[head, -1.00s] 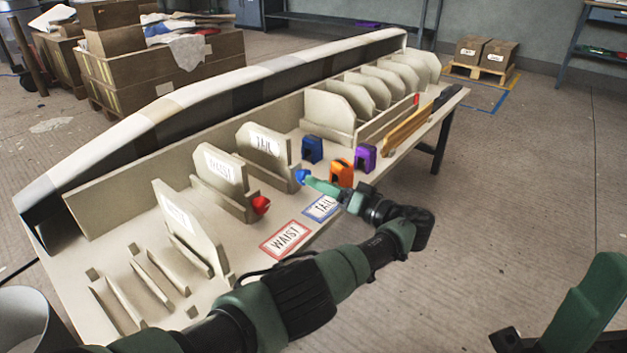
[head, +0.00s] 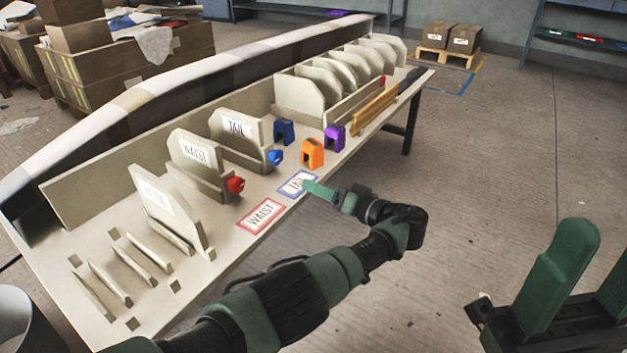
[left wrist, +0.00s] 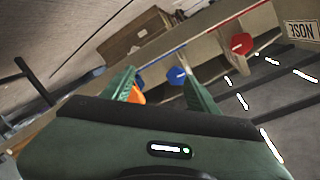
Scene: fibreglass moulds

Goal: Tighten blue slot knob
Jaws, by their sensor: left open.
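The blue slot knob (head: 274,157) sits at the front end of the slot holding the TAIL mould (head: 236,127). It also shows in the left wrist view (left wrist: 176,75), between the fingertips in the picture but beyond them. My left gripper (head: 309,187) is open and empty, over the blue-framed TAIL label (head: 291,184), clear of the knob. Its two green fingers frame the left wrist view (left wrist: 160,82). A green gripper part of my right arm (head: 562,270) shows at the lower right, cut by the frame; its jaw state is unclear.
A red knob (head: 235,185) is on the WAIST slot. Blue (head: 284,131), orange (head: 312,154) and purple (head: 334,137) blocks stand beyond the TAIL slot. A red-framed WAIST label (head: 262,215) lies near the table's front edge. The floor in front is clear.

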